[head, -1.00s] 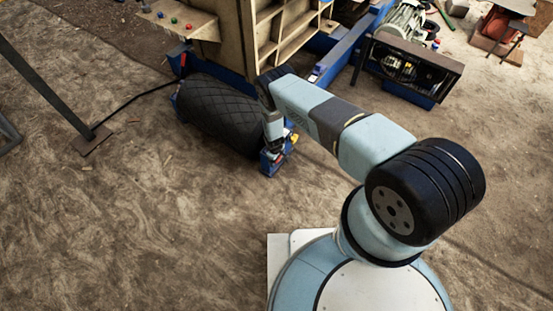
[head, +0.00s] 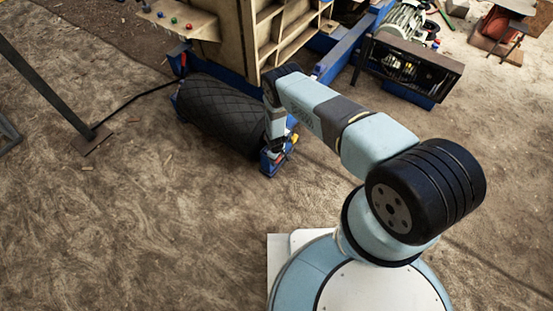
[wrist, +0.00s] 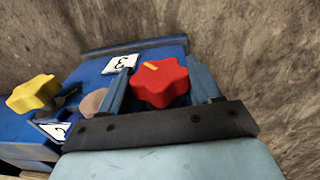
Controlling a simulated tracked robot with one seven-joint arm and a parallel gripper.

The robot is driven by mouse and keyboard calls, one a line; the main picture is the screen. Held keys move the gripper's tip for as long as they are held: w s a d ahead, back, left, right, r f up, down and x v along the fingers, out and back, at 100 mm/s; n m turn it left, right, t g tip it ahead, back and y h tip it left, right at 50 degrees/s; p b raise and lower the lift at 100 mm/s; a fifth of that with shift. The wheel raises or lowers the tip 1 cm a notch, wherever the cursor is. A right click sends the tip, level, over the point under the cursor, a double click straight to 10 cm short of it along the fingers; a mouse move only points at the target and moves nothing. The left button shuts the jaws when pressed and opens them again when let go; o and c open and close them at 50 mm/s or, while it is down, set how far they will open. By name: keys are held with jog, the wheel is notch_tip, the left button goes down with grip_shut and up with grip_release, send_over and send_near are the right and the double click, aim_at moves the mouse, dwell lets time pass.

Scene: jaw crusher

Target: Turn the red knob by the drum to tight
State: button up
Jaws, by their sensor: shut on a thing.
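The red knob (wrist: 162,86) is a lobed star knob on a blue housing (wrist: 145,52) in the wrist view. A short yellow mark on it points up and slightly left. My gripper (wrist: 160,84) has one finger on each side of the knob and is shut on it. In the head view my gripper (head: 277,146) reaches down at the right end of the black drum (head: 222,112), over the blue end bracket (head: 268,167). The knob is too small and covered to make out there.
The wooden crusher frame (head: 225,38) rises behind the drum. A motor (head: 404,22) sits at the back right. The dirt floor in front is clear.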

jog(key=shift+w+d, duration=0.1)
jog(key=shift+w, duration=0.05)
jog(key=shift+w+d+g+y, duration=0.15)
jog(key=shift+g+y, duration=1.65)
jog(key=shift+g, duration=0.6)
jog(key=shift+w+d, duration=0.1)
jog(key=o, duration=0.7)
jog(key=shift+o, duration=1.3)
jog(key=shift+g, duration=0.3)
jog(key=v, duration=1.3)
jog(key=shift+d+r, duration=0.15)
jog(key=shift+r, duration=0.05)
jog(key=shift+w, duration=0.1)
